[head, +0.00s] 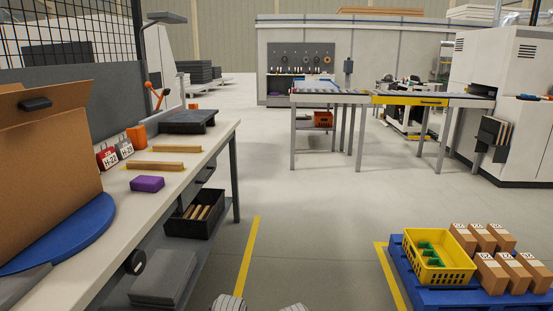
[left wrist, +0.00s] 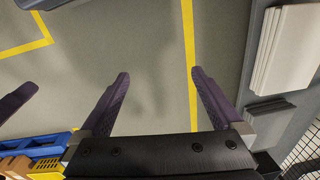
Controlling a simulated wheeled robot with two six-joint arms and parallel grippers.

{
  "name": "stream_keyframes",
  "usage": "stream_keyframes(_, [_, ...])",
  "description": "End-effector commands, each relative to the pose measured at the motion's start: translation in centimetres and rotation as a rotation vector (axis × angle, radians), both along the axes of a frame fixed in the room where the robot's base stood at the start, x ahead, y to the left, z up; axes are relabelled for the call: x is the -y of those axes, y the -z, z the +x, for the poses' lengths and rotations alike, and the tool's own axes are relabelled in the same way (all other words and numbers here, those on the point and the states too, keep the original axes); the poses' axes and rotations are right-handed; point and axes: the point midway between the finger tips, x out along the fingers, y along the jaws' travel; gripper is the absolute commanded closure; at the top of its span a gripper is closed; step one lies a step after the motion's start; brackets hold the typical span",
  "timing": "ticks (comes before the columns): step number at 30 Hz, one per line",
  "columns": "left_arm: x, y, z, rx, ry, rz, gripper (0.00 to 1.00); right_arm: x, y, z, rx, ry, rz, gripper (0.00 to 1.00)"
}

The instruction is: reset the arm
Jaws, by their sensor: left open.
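My left gripper (left wrist: 160,73) shows in the left wrist view with its two dark purple fingers spread wide apart. Nothing is between them but grey floor with a yellow line well below. A similar purple finger (left wrist: 15,100), which looks like part of my right gripper, enters at the left edge of that view; its other finger is not seen, so its opening cannot be told. In the head view, only two small pale, ribbed parts of me show at the bottom edge, and neither gripper's fingers are visible.
A workbench (head: 224,135) on the left holds a large cardboard box (head: 50,140), a purple block (head: 147,184) and wooden strips. A blue pallet (head: 425,297) with a yellow crate (head: 448,271) and several cartons lies at right. The floor between is clear.

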Motion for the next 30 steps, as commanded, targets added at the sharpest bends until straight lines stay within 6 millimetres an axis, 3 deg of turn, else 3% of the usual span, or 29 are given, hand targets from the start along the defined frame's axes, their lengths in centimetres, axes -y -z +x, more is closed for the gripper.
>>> stream_keyframes(8, [5.0,-0.1,-3.3,-0.046,0.166,0.064,0.0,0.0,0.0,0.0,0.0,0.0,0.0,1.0])
stream_keyframes(20, [5.0,-9.5,-3.2,-0.048,0.163,0.063,0.0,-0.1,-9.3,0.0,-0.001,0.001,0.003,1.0])
stream_keyframes(30, [5.1,-20.5,-3.2,-0.05,0.161,0.059,0.0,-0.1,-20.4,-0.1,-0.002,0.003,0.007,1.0])
